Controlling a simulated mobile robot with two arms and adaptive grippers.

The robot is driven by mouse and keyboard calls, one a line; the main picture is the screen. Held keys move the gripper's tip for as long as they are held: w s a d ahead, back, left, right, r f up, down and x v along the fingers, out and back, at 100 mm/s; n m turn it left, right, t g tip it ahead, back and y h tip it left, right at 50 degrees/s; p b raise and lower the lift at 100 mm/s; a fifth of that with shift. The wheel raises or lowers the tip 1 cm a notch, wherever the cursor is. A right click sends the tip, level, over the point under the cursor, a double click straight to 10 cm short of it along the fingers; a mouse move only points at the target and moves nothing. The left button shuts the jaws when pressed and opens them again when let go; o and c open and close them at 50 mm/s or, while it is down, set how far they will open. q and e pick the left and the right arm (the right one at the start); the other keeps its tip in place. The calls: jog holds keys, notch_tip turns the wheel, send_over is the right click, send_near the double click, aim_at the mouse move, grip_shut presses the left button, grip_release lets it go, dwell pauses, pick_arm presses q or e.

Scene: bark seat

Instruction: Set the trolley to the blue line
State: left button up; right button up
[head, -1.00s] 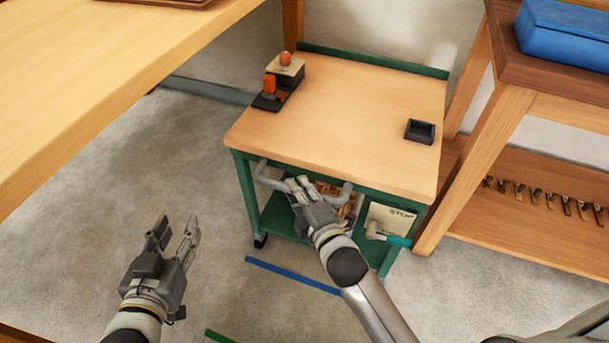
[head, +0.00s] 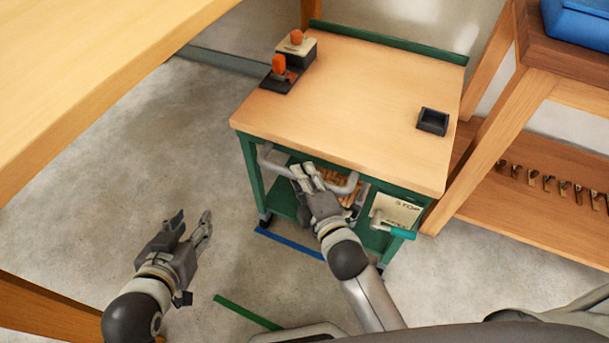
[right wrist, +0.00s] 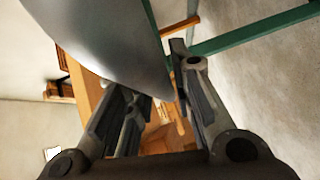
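The trolley (head: 350,95) has a wooden top and green frame, and stands upright in the head view. A grey handle (head: 275,160) runs along its near side. My right gripper (head: 305,175) is at the handle's middle and appears closed around it; the fingertips are partly hidden. In the right wrist view a large grey metal shape covers much of the picture by the fingers (right wrist: 155,95). The blue line (head: 285,242) lies on the floor at the trolley's near side, just before the left caster (head: 265,219). My left gripper (head: 192,225) is open and empty over the floor.
A STOP card (head: 396,209) and a teal-tipped lever (head: 402,233) are at the trolley's near right. An orange-knobbed device (head: 279,73) and small black tray (head: 433,121) sit on top. A green line (head: 247,312) lies nearer me. A bench (head: 520,110) stands close right.

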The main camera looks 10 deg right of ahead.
jog(key=o, duration=0.3)
jog(key=v, duration=1.2)
dwell(0.6)
